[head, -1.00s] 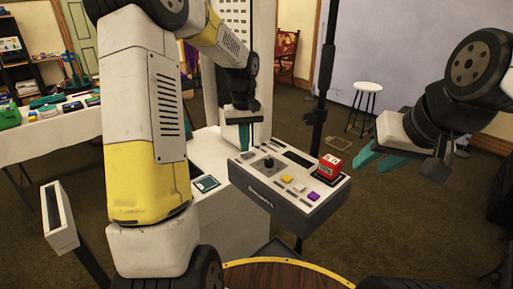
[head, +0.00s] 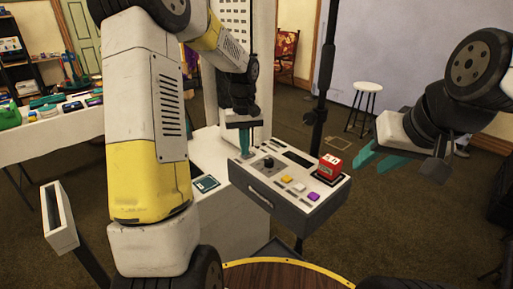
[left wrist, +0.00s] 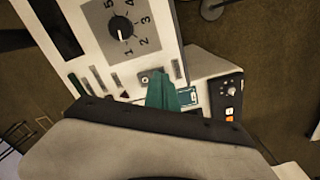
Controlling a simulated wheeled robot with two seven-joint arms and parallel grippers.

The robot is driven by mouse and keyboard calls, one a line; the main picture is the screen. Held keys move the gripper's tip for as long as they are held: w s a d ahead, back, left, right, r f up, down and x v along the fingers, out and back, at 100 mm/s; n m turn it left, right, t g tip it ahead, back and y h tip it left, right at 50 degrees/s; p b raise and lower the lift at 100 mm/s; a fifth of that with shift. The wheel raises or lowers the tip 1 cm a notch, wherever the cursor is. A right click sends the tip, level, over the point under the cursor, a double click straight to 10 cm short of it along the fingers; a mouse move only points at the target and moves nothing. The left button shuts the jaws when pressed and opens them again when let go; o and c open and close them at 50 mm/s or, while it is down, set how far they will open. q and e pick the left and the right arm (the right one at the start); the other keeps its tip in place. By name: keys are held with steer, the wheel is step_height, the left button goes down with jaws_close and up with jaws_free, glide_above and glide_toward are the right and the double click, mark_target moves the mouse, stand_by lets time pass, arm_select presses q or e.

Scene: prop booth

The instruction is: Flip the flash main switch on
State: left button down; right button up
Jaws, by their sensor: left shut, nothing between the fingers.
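A white-topped control box with a dark front (head: 285,183) stands in the middle of the head view. It has a black knob (head: 268,162) and several coloured buttons. In the left wrist view the knob (left wrist: 123,29) sits on a numbered dial. My left gripper (head: 244,149) points down at the box's back left corner, its teal fingers together and empty. In the left wrist view the fingers (left wrist: 163,82) are beside a small grey plate with a round part (left wrist: 145,77), possibly the main switch; its position and any contact are unclear. My right gripper (head: 378,161) is open and empty, right of the box.
A red block-like piece (head: 330,166) stands on the box's right end. A dark stand pole (head: 322,90) rises behind it. A white stool (head: 367,98) is farther back. A round wooden tabletop (head: 275,277) is in front.

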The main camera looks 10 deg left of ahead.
arm_select(q)
steer(key=shift+f, duration=0.25)
steer(key=shift+r, duration=3.5)
